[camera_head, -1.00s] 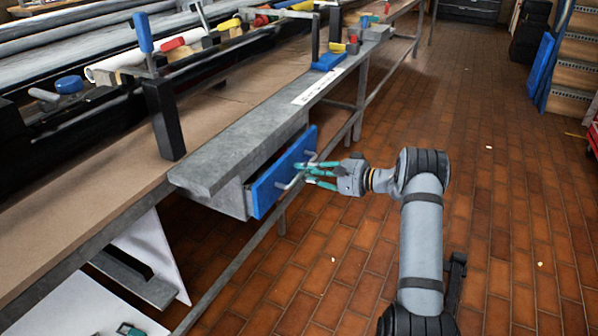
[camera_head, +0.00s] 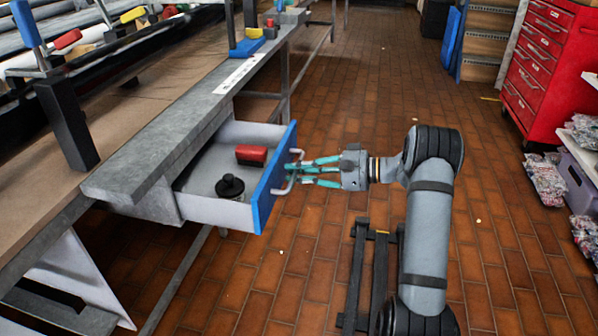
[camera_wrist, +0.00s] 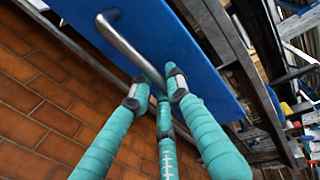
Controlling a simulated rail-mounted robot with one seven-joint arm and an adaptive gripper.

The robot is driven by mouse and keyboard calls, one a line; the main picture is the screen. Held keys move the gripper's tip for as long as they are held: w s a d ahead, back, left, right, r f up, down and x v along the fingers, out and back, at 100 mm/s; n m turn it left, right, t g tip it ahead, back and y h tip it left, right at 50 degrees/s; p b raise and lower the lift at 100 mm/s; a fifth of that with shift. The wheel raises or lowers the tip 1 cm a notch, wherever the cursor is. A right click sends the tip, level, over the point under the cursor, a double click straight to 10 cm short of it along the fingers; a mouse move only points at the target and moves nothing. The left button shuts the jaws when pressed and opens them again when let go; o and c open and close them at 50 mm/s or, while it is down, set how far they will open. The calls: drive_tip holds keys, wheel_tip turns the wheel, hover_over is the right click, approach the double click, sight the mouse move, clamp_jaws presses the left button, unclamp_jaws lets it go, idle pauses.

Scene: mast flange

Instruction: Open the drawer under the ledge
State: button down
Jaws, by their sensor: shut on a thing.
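The drawer (camera_head: 222,205) under the grey ledge (camera_head: 150,160) stands well out, with its pale inside showing. Its blue front (camera_head: 274,180) carries a metal bar handle (camera_head: 284,190). My gripper (camera_head: 298,170), with teal fingers, is shut on the handle from the right. In the wrist view, the fingertips (camera_wrist: 155,92) close around the metal handle (camera_wrist: 128,40), against the blue front (camera_wrist: 195,50). Inside the drawer lie a red and black block (camera_head: 251,155) and a round black object with a knob (camera_head: 230,187).
The workbench (camera_head: 130,105) with clamps runs along the left. A red tool cabinet (camera_head: 538,65) and shelves with bagged items (camera_head: 545,182) stand at the right. The brown tiled floor (camera_head: 345,100) between is mostly clear.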

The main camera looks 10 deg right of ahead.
drive_tip(key=shift+d+r, duration=0.1)
drive_tip(key=c, duration=1.7)
unclamp_jaws()
drive_tip(key=v, duration=1.2)
